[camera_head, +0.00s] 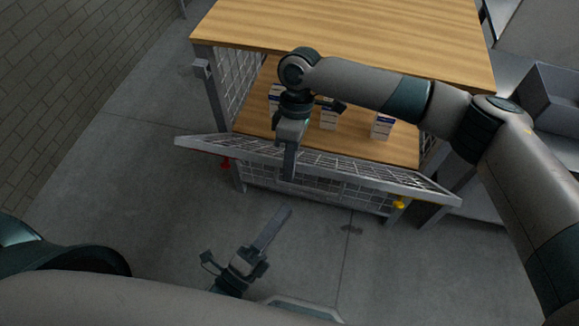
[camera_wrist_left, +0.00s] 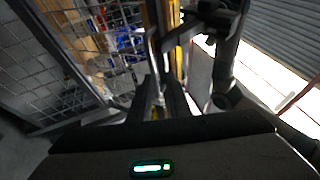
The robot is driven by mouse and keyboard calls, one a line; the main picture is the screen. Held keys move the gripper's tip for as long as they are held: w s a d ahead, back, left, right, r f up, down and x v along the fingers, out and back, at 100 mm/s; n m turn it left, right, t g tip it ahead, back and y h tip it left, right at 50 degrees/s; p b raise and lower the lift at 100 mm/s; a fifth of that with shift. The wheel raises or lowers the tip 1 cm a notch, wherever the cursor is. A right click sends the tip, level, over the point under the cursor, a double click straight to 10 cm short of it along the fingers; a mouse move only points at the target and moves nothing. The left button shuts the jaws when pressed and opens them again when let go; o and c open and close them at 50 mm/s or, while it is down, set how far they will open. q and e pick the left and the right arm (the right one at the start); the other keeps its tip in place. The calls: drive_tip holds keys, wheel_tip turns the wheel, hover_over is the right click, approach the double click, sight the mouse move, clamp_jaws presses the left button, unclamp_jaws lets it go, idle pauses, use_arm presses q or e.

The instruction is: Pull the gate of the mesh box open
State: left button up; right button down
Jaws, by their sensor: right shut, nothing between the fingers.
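The mesh box (camera_head: 202,70) has a wooden top and mesh sides, and stands in the middle of the head view. Its gate (camera_head: 400,184), a mesh panel with a grey frame, leans outward from the front, so the gate is partly open. My right gripper (camera_head: 289,165) is shut and empty, pointing down at the gate's upper rail; I cannot tell whether it touches it. My left gripper (camera_head: 285,213) is low in front of the box, apart from the gate. Its fingers also show in the left wrist view (camera_wrist_left: 162,90), close together; whether they are shut is unclear.
Several small white and blue boxes (camera_head: 381,126) stand on the wooden shelf (camera_head: 350,148) inside. A red catch (camera_head: 226,163) and a yellow catch (camera_head: 399,205) show by the gate. A grey bin (camera_head: 552,98) is at right. The floor (camera_head: 140,185) at left is clear.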

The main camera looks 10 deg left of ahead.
use_arm(q)
drive_tip(key=shift+s+a+f, duration=0.15)
drive_tip(key=shift+s+f, duration=0.05)
drive_tip(key=shift+s, duration=0.25)
drive_tip(key=w+a+f+n+g+y, duration=0.1)
drive_tip(key=a+f+n+g+y, duration=0.15)
drive_tip(key=f+n, duration=0.65)
drive_tip(key=w+a+f+n+g+y, duration=0.15)
drive_tip(key=f+g, duration=0.25)
drive_tip(key=f, duration=1)
drive_tip(key=s+a+f+n+g+y, duration=0.1)
drive_tip(key=s+a+f+n+g, duration=0.1)
drive_tip(key=s+f+n, duration=0.3)
drive_tip(key=s+a+f+n+g+y, duration=0.1)
drive_tip(key=s+f+n+g, duration=0.3)
drive_tip(key=f, duration=1)
drive_tip(key=shift+s+a+n+g+y, duration=0.3)
drive_tip(key=shift+s+a+n+g, duration=0.05)
drive_tip(key=shift+n, duration=0.7)
